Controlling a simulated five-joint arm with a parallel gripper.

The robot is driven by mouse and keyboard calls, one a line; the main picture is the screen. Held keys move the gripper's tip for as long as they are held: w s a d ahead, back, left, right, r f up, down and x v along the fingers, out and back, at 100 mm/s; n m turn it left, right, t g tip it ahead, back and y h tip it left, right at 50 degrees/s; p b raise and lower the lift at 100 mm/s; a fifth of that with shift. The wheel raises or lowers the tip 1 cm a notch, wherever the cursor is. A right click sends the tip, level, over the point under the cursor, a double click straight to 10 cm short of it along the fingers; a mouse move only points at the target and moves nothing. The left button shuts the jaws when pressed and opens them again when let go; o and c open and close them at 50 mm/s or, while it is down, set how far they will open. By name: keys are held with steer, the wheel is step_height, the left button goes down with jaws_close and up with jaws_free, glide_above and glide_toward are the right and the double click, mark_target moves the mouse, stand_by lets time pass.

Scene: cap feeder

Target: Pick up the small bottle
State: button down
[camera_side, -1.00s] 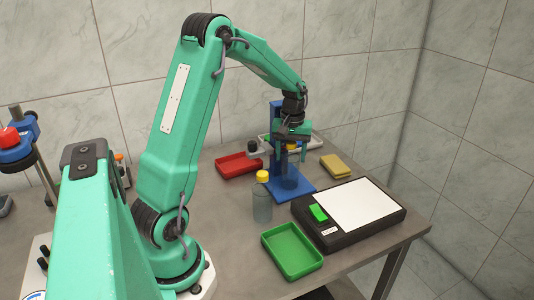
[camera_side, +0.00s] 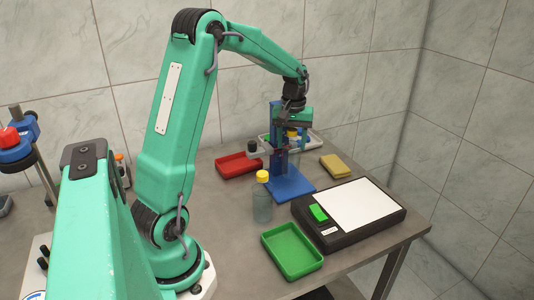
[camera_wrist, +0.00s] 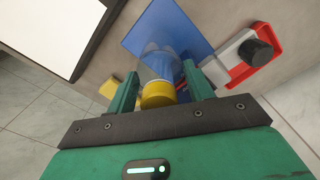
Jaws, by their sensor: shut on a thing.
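The small bottle (camera_wrist: 158,94) has a yellow cap and a clear body. In the wrist view its cap faces the camera between the two green fingers of my gripper (camera_wrist: 161,72), which is shut on it. The body points away over the blue stand's base (camera_wrist: 196,28). In the side view my gripper (camera_side: 293,124) is beside the upper part of the blue stand (camera_side: 279,150), above its base. The held bottle is hard to tell there from the things behind it.
A larger clear bottle with a yellow cap (camera_side: 262,204) stands left of the stand. A red tray (camera_side: 238,165), a green tray (camera_side: 292,252), a black scale (camera_side: 348,214) and a yellow block (camera_side: 335,167) lie around.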

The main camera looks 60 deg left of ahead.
steer(key=d+r, duration=0.6)
steer(key=d, duration=0.5)
steer(key=shift+s+d+r, duration=0.25)
steer(key=shift+d+r, duration=0.1)
steer(key=shift+r, duration=0.05)
steer(key=s+d, duration=0.3)
steer(key=d, duration=0.4)
steer(key=s+d, duration=0.4)
steer(key=d, duration=0.4)
steer(key=s+d, duration=0.9)
steer(key=s, duration=0.3)
steer(key=shift+s+f+n, duration=0.25)
steer(key=shift+n, duration=0.05)
